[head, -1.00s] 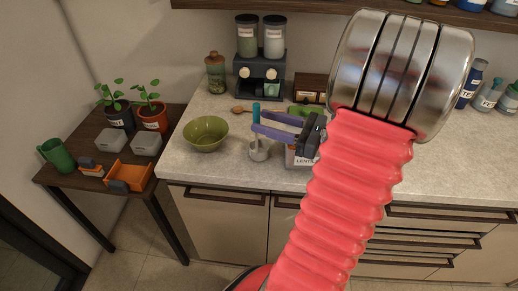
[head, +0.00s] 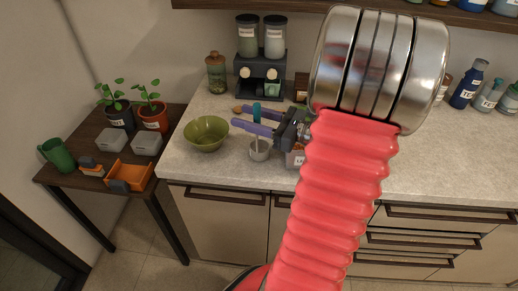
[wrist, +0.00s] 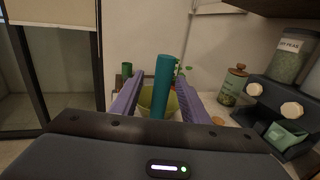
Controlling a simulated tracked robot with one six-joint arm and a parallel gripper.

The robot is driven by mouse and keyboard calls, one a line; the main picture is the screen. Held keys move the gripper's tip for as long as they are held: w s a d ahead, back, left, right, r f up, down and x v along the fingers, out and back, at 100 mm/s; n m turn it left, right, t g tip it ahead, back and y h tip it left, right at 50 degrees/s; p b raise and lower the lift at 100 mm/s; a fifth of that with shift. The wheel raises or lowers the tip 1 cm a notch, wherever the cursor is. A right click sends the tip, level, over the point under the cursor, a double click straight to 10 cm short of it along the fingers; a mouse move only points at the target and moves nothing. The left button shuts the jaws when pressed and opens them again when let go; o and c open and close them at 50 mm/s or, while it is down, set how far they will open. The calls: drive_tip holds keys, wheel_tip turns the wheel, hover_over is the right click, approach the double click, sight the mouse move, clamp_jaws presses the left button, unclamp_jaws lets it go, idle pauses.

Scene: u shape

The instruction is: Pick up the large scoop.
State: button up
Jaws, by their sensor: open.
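The large scoop stands upright on the counter, with a teal handle (head: 257,113) on top and a grey metal cup (head: 260,152) below. My gripper (head: 240,115) is open, its two purple fingers reaching left on either side of the handle. In the wrist view the teal handle (wrist: 161,90) rises between the open fingers (wrist: 160,74), with a visible gap on both sides. The scoop's cup is hidden in the wrist view.
A green bowl (head: 206,135) stands left of the scoop. A labelled container (head: 296,159) is partly hidden behind my arm. A dark dispenser (head: 260,75) with jars and a lidded glass jar (head: 216,73) stand at the back. Counter space (head: 180,158) near the front left is clear.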

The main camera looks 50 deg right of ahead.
drive_tip(key=shift+w+a, duration=0.2)
drive_tip(key=shift+w, duration=0.45)
drive_tip(key=shift+c, duration=0.2)
clamp_jaws()
idle(0.3)
